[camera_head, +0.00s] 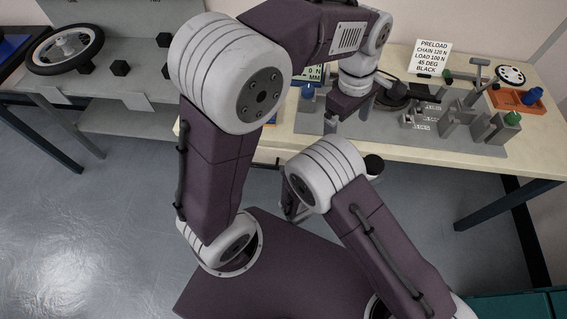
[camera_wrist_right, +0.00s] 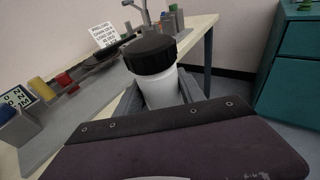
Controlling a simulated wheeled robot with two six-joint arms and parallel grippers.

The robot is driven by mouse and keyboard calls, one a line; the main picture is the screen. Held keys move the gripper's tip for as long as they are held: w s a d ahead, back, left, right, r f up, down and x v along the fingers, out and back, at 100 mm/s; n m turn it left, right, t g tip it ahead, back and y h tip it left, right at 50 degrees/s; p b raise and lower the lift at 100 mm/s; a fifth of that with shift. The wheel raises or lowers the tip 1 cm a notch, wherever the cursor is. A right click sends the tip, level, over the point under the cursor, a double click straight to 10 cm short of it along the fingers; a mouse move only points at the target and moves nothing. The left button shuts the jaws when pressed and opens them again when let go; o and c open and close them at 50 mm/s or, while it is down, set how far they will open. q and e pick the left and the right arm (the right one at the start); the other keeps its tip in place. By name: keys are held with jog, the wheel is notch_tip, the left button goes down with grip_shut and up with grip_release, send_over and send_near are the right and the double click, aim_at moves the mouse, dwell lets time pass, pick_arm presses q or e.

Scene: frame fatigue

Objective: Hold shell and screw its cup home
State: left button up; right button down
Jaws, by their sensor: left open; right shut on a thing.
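My right gripper (camera_wrist_right: 163,98) is shut on a white cylinder (camera_wrist_right: 160,88) with a wide ribbed black cap (camera_wrist_right: 150,53) on top, between its two grey fingers. In the head view the cap (camera_head: 373,165) shows as a dark disc at the table's front edge; my right forearm hides most of that gripper. My left gripper (camera_head: 348,112) is open above the grey fixture plate (camera_head: 400,140), left of a dark round part with an arm (camera_head: 395,93). Grey upright blocks (camera_head: 460,120) stand on the plate to its right. I cannot tell which part is the shell.
An orange tray (camera_head: 512,103) with a blue cylinder (camera_head: 534,95) lies at the table's right. A sign (camera_head: 430,58) stands at the back. A wheel (camera_head: 66,49) and black cubes (camera_head: 119,68) are on the left bench. Teal drawers (camera_wrist_right: 290,65) stand beyond the table's end.

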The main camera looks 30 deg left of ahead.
pick_arm(q)
jog(key=s+a+f+m, duration=1.1)
jog(key=a+f+m, duration=0.1)
jog(key=m, duration=0.1)
jog(key=shift+s+a+f+t+y, duration=0.2)
jog(key=shift+a+t+y, duration=0.1)
jog(key=shift+y, duration=0.1)
jog(key=shift+f, duration=0.1)
